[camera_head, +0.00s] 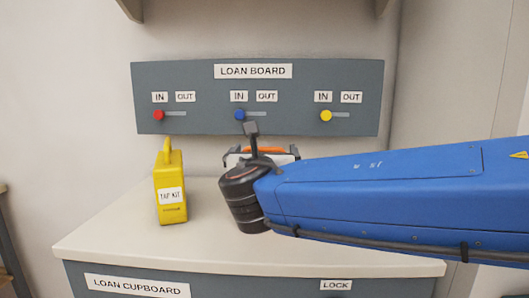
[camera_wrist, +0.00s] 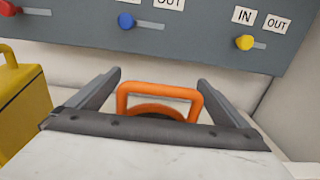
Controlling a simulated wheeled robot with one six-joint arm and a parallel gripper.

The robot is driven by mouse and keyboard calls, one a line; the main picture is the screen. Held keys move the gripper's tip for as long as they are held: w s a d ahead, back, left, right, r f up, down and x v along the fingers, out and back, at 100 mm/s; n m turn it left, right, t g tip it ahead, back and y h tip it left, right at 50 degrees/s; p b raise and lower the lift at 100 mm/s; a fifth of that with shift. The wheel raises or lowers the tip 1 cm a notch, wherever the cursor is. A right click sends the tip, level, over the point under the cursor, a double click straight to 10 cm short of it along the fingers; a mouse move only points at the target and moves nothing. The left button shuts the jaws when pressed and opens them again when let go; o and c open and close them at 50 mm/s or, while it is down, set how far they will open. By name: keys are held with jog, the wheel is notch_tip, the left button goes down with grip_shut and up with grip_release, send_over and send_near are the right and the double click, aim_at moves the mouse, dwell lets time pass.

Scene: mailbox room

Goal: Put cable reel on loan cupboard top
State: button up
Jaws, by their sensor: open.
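The cable reel shows as an orange handle (camera_wrist: 158,88) with a curved orange and dark part below it in the wrist view. In the head view, a strip of orange (camera_head: 263,150) shows behind my wrist, above the loan cupboard top (camera_head: 110,240). My gripper (camera_wrist: 159,83) is open, with one finger on each side of the orange handle and visible gaps to both. My gripper and wrist hide the lower part of the reel, so I cannot tell whether it rests on the top.
A yellow tap kit (camera_head: 171,190) stands upright on the cupboard top, left of my wrist. The loan board (camera_head: 255,125) with red, blue and yellow sliders is on the wall close behind. The front left of the top is clear.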

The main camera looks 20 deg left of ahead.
jog(key=v, duration=1.1)
jog(key=shift+s, duration=0.35)
